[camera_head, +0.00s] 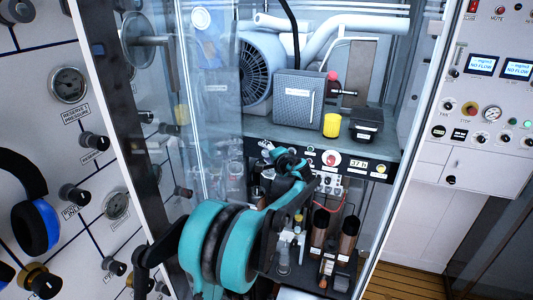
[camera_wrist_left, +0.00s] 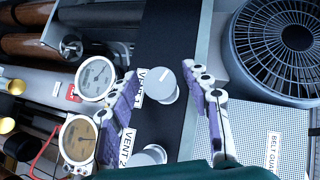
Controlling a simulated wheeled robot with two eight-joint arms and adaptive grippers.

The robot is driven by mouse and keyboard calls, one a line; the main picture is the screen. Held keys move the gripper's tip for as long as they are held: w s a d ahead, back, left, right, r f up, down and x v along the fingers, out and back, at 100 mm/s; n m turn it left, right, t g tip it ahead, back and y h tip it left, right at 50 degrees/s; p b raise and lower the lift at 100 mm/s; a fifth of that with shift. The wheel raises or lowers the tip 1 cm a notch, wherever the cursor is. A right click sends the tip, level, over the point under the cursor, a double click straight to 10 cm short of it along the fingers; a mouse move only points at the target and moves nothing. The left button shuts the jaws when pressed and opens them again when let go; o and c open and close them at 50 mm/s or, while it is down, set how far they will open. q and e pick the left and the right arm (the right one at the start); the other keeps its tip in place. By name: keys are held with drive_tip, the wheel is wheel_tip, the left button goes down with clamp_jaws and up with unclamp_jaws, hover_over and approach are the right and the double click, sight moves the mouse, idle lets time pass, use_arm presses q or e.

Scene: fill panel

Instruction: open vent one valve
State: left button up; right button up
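The vent one valve knob (camera_wrist_left: 162,85) is a white round knob beside a label reading VENT 1, on a dark strip of the panel in the left wrist view. My left gripper (camera_wrist_left: 160,72) is open, with its purple-padded fingers on either side of the knob. I cannot tell whether they touch it. A second white knob (camera_wrist_left: 149,156) sits below, by a VENT 2 label, partly hidden by my gripper. In the head view my left gripper (camera_head: 292,160) is at the shelf's front edge and hides the vent knobs. My right gripper is not in view.
Two gauges (camera_wrist_left: 95,78) (camera_wrist_left: 78,138) sit left of the knobs. A grey belt guard (camera_wrist_left: 250,135) and a fan (camera_wrist_left: 280,42) lie to the right. Glass panels (camera_head: 210,110) border the cabinet. A control panel (camera_head: 490,110) stands at right.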

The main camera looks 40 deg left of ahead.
use_arm(q)
drive_tip(key=shift+d, duration=0.1)
drive_tip(key=v, duration=1.2)
